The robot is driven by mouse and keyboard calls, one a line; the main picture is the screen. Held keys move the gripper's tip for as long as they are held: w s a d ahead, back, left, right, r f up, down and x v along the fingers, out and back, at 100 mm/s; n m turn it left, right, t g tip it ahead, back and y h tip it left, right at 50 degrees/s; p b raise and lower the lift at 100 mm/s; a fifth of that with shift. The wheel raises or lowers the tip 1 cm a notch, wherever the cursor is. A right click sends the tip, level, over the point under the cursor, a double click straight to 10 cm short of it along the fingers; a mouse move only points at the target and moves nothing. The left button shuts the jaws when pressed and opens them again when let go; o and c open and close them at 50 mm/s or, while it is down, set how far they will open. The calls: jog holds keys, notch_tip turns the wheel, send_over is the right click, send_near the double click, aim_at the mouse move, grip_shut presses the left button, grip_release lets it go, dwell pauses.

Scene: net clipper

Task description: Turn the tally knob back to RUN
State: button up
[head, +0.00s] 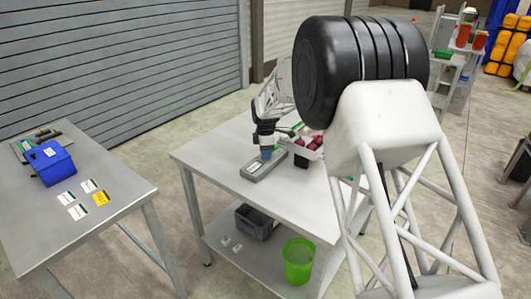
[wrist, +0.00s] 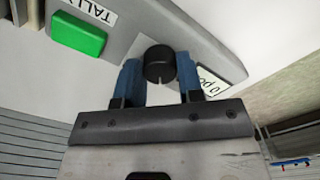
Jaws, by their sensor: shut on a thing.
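The black round tally knob (wrist: 159,64) sits on a grey box (wrist: 225,62), with a small notch visible at its near edge. My gripper (wrist: 159,76) is shut on the knob, one blue finger on each side. A green button (wrist: 78,35) and a TALLY label (wrist: 90,10) are to the left of the knob. Another label (wrist: 210,82) is partly hidden behind the right finger, so I cannot read the knob's setting. In the head view the box (head: 256,170) lies on the white table, and my gripper (head: 266,152) is at its far end, hiding the knob.
A container of dark red things (head: 307,143) stands just right of the box. The table's front (head: 225,165) is clear. A grey bin (head: 257,222) and a green bucket (head: 299,260) are on the lower shelf. A left table holds a blue box (head: 50,163) and several cards.

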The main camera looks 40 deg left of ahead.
dwell(0.4)
jog(key=o, duration=0.9)
jog(key=shift+r, duration=3.9)
